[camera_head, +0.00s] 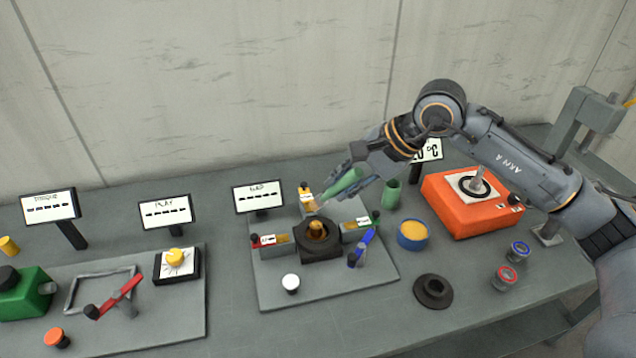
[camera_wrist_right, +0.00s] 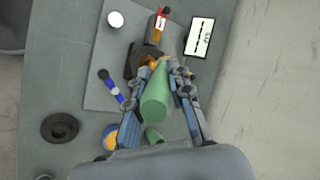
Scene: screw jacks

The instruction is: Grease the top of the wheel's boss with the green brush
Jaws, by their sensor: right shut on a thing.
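The green brush (camera_head: 345,187) is held in my right gripper (camera_head: 360,172), which is shut on it. The brush tilts down and left, with its pale tip near the back of the jack fixture. The brush also shows between the fingers in the right wrist view (camera_wrist_right: 157,98). A brass-coloured part (camera_head: 317,230), apparently the wheel with its boss, sits in a dark housing (camera_head: 321,250) on a grey plate. The brush tip appears above and behind it; I see no clear contact. A blue pot (camera_head: 413,236) with yellow content, apparently grease, stands to the right. My left gripper is not in view.
A green cup (camera_head: 391,193) stands behind the pot. A black flanged disc (camera_head: 433,291) lies at the front. An orange heater unit (camera_head: 463,213) stands right. Label displays (camera_head: 258,199) stand behind the plate.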

